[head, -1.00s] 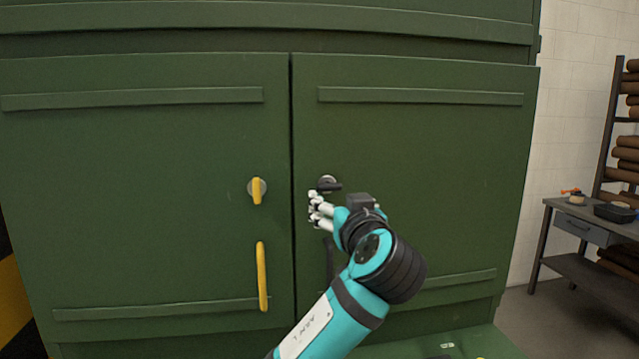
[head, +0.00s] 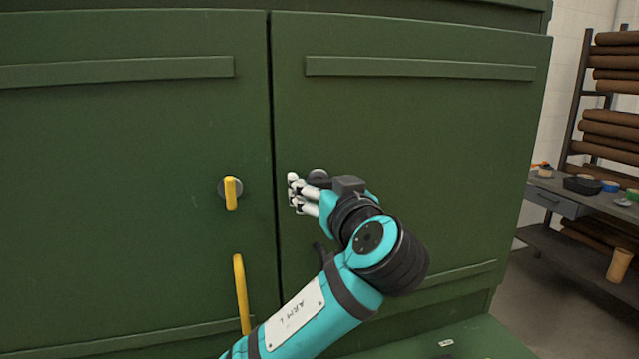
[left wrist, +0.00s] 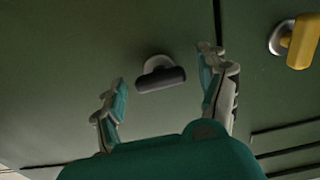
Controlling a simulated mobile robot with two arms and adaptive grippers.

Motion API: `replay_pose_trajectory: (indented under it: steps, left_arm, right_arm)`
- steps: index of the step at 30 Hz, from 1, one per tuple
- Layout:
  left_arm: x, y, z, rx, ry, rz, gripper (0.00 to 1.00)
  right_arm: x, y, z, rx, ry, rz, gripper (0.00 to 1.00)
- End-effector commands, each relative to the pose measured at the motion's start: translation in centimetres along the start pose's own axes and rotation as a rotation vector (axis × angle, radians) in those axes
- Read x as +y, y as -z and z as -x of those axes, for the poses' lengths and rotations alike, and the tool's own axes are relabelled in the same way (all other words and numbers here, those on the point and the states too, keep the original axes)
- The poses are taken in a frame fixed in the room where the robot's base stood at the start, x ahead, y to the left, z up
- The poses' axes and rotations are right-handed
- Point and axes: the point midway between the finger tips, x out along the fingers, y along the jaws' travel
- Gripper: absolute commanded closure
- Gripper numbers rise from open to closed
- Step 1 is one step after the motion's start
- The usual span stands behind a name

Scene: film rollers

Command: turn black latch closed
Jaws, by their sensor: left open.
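The black latch (head: 318,177) is on the right green cabinet door (head: 420,130), near its left edge. In the head view it is partly hidden behind my left gripper (head: 296,193). In the left wrist view the black latch (left wrist: 161,77) shows as a dark bar on a round pale base. It lies between the two spread fingers of my left gripper (left wrist: 163,83) and appears apart from both. The bar lies nearly crosswise in the head view. My left gripper is open and holds nothing. My right gripper is not in view.
A yellow latch (head: 230,192) and a yellow handle (head: 241,293) are on the left door (head: 110,170). A dark handle (head: 323,255) sits below the black latch, partly behind my arm. A workbench (head: 570,205) and a rack of brown rolls (head: 610,90) stand at the right.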

Motion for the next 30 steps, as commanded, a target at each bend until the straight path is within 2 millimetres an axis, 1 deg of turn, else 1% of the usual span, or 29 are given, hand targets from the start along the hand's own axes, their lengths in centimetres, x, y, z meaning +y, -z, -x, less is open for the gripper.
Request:
replay_pose_trajectory:
  steps: [4,17,25,30]
  left_arm:
    - [0.01,0.02,0.01,0.000,0.000,0.000,0.25]
    - [-0.01,0.01,-0.03,0.000,0.000,0.000,0.81]
    - [-0.01,0.01,-0.03,0.000,0.000,-0.026,0.82]
    - [0.00,0.01,-0.03,-0.001,-0.001,-0.098,0.82]
  right_arm:
    - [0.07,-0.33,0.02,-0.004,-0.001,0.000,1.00]
    - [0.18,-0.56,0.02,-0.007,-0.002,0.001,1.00]
    - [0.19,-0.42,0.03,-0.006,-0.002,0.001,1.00]
    - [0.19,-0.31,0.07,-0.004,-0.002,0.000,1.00]
